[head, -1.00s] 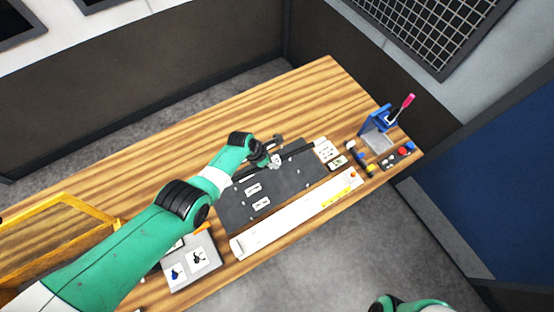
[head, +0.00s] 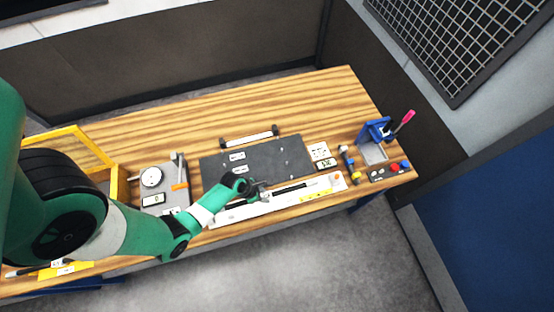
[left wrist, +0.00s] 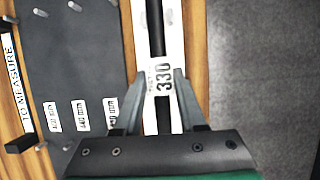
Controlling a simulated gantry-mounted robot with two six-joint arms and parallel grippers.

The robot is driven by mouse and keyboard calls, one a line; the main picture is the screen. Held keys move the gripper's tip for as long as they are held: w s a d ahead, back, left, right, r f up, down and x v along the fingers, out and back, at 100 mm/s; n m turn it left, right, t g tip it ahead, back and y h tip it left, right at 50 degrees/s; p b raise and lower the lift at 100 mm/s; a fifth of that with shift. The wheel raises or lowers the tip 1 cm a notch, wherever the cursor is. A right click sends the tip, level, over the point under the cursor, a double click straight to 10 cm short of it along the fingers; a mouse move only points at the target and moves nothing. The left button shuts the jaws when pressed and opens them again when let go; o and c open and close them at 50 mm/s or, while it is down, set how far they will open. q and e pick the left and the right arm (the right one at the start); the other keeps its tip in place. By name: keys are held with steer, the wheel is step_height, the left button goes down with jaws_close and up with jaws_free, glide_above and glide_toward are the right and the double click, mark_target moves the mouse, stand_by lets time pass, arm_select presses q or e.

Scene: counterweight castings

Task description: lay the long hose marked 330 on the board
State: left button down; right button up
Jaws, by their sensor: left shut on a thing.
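The long black hose (head: 292,188) carries a white tag reading 330, which shows in the left wrist view (left wrist: 161,77). My left gripper (head: 259,191) is shut on it at the tag, with a finger on each side. The hose runs lengthwise along the long white board (head: 229,214) at the table's front edge. I cannot tell whether it touches the board or is held just above it. The gripper and arm hide part of the hose and board. My right gripper is not in view.
Behind the white board lies a dark mat (head: 275,158) with small pegs and length labels. A holder marked TO MEASURE (head: 248,138) stands behind it, empty. A grey scale plate (head: 160,176) is at left; a blue press (head: 374,140) is at right. The back of the table is clear.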

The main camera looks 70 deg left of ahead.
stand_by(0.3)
arm_select(q)
step_height(320, 180, down, 6)
steer(key=b, duration=0.4)
steer(key=shift+r+b, duration=0.25)
steer(key=shift+b, duration=0.1)
steer(key=shift+w+r+p, duration=0.1)
steer(key=shift+p, duration=0.35)
stand_by(1.0)
steer(key=shift+f+b, duration=0.6)
steer(key=shift+f, duration=0.2)
stand_by(0.3)
steer(key=shift+c, duration=2)
jaws_free()
